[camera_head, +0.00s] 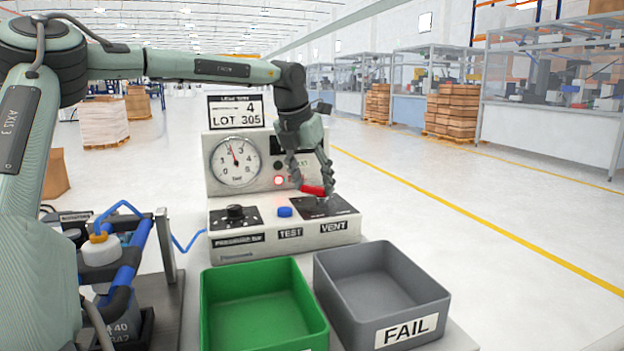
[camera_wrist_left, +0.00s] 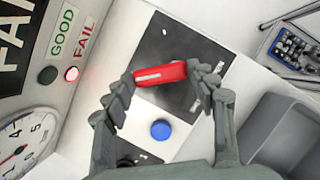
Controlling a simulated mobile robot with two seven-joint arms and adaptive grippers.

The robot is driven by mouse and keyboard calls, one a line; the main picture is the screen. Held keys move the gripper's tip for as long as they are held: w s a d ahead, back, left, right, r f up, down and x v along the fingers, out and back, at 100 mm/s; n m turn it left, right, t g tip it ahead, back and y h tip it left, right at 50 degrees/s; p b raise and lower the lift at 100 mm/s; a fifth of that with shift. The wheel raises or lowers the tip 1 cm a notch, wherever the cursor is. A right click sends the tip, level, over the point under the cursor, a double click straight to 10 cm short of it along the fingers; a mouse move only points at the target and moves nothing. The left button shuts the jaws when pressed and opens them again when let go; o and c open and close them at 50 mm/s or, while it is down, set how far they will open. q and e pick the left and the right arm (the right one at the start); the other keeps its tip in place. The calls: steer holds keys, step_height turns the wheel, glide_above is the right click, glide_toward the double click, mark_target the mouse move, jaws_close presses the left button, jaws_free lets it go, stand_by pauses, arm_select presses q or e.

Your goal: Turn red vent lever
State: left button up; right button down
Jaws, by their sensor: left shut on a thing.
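The red vent lever (camera_head: 312,189) sits on the black vent plate (camera_head: 338,205) at the right of the white leak tester (camera_head: 232,245). My left gripper (camera_head: 313,190) is shut on the lever from above. In the left wrist view, its two fingers (camera_wrist_left: 160,82) press on the two ends of the red lever (camera_wrist_left: 160,74), which lies nearly level across that picture. The plate (camera_wrist_left: 180,50) shows around the lever. The lever's pivot is hidden. My right gripper does not show.
The blue test button (camera_head: 285,211) and a dark knob (camera_head: 236,212) sit left of the lever. A gauge (camera_head: 235,161) stands behind, and the red fail lamp (camera_head: 279,181) is lit. A green bin (camera_head: 262,274) and a grey FAIL bin (camera_head: 330,290) stand in front. A blue-framed fixture (camera_head: 130,265) is at the left.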

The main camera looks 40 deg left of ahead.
arm_select(q)
steer(key=m, duration=0.1)
steer(key=m+h+p, duration=0.1)
steer(key=m, duration=0.1)
steer(key=shift+w+a+r, duration=0.1)
steer(key=shift+w+a, duration=0.1)
steer(key=shift+w, duration=0.15)
steer(key=shift+w+m+h, duration=0.2)
steer(key=shift+m+h, duration=0.3)
steer(key=shift+m, duration=0.5)
steer(key=m+h, duration=0.1)
steer(key=m, duration=0.2)
steer(key=w+m+g+h, duration=0.1)
steer(key=m, duration=0.2)
steer(key=shift+w, duration=0.1)
steer(key=shift+w+d+m+g+h, duration=0.15)
steer(key=shift+m+g+h, duration=0.15)
steer(key=shift+m, duration=0.7)
steer(key=shift+w+d+m+g+h, duration=0.15)
steer(key=shift+m+g, duration=0.2)
steer(key=shift+m, duration=0.65)
steer(key=shift+w+d+m+g+h, duration=0.15)
steer(key=shift+m+g+h, duration=0.15)
steer(key=shift+m, duration=0.7)
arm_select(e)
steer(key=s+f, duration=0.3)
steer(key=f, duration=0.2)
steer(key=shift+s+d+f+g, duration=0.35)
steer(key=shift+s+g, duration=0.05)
